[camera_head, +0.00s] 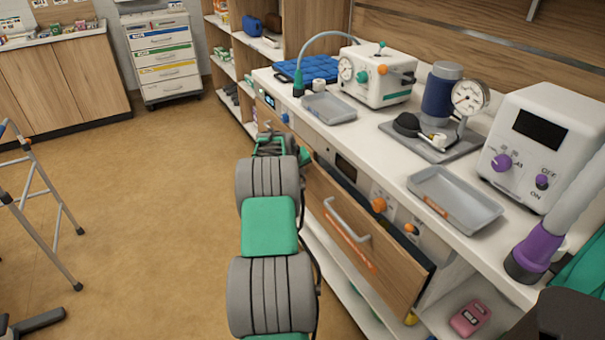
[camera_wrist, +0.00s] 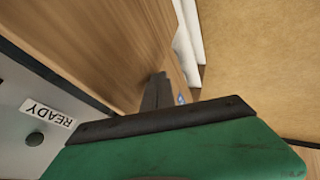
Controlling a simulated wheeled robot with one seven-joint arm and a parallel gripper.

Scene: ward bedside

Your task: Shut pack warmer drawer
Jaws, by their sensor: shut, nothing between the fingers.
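The pack warmer drawer has a wooden front (camera_head: 345,245) with a pale bar handle (camera_head: 346,221) and an orange mark below it. The front stands out from the cabinet below the control panel (camera_head: 345,168), most visibly at its near right end, so the drawer looks open. My gripper (camera_head: 270,138) is beyond the drawer's far left end, partly hidden by my arm. In the wrist view my gripper (camera_wrist: 157,84) is shut and empty, its dark fingers close to a wooden face (camera_wrist: 100,45). I cannot tell whether they touch it. A READY label (camera_wrist: 47,113) shows on the left.
The white counter (camera_head: 400,135) above holds grey trays (camera_head: 455,195), a white device with purple knobs (camera_head: 545,145) and a pressure gauge (camera_head: 470,97). A pink device (camera_head: 470,318) lies on a low shelf. A walker (camera_head: 40,200) stands left; the floor (camera_head: 150,200) between is clear.

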